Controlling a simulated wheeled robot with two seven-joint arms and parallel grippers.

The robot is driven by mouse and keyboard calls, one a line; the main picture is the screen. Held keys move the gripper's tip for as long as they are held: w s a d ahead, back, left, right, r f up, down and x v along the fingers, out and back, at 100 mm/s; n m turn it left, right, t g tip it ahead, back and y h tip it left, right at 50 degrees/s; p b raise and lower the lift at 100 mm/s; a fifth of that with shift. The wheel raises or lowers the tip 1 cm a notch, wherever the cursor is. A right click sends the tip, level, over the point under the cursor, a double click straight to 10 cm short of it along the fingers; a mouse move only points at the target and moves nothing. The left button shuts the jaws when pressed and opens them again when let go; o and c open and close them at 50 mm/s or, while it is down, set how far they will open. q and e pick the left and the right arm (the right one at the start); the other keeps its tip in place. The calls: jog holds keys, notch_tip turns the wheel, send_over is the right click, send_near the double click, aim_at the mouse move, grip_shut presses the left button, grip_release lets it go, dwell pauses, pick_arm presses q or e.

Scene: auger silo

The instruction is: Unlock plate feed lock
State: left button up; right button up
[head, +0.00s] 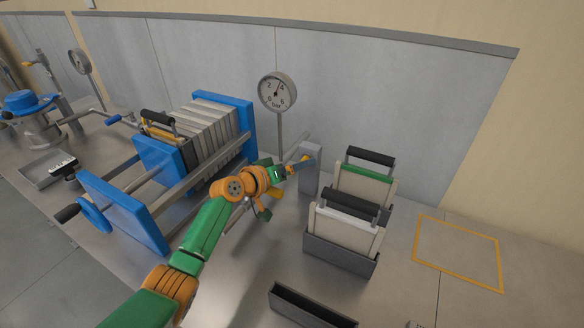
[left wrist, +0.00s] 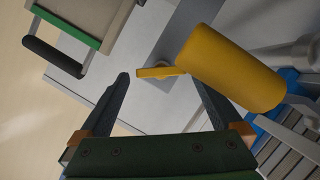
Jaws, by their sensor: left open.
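The plate feed lock appears as a yellow lever with a thick round yellow grip (left wrist: 230,68), which fills the upper right of the left wrist view. Its flat yellow arm sits on a small round hub on a grey face. In the head view the grey post (head: 312,178) stands beside the plate holders, with my left gripper (head: 303,162) at its near left side. In the left wrist view my left gripper (left wrist: 163,88) is open, with the flat arm and hub showing between its fingertips. The grip lies close to the right finger; contact cannot be told. My right gripper is out of view.
Plates with dark handles stand in holders (head: 340,256) right of the post. The blue-ended filter press (head: 122,212) lies left of my arm, and a pressure gauge (head: 277,92) stands behind. The yellow-outlined area (head: 458,252) at right is empty.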

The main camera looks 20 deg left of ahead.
pick_arm(q)
jog(key=v, duration=0.7)
